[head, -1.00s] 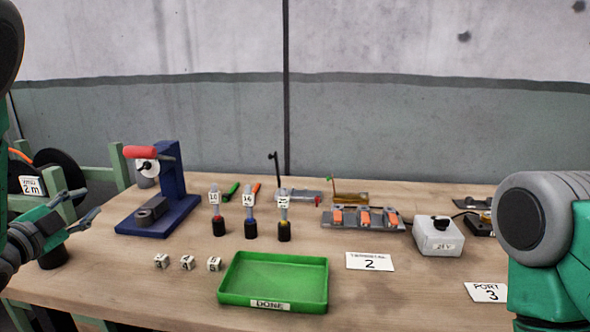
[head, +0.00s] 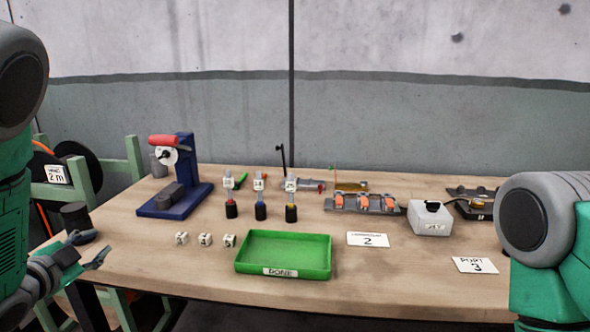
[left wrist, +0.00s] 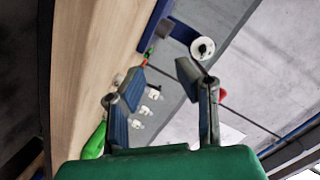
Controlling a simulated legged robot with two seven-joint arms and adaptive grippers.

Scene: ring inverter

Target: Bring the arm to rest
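My left gripper (head: 84,258) is at the lower left of the head view, beyond the table's left front corner. Its fingers stand apart with nothing between them. The left wrist view also shows its two fingers (left wrist: 160,85) spread and empty. My right arm shows at the right edge of the head view, but its gripper is out of the picture.
The wooden table (head: 300,300) holds a green DONE tray (head: 332,262), a blue press (head: 187,165), several small white blocks (head: 205,239), a grey box (head: 430,218) and cards. A cable reel (head: 75,170) stands at the left. The table's front strip is clear.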

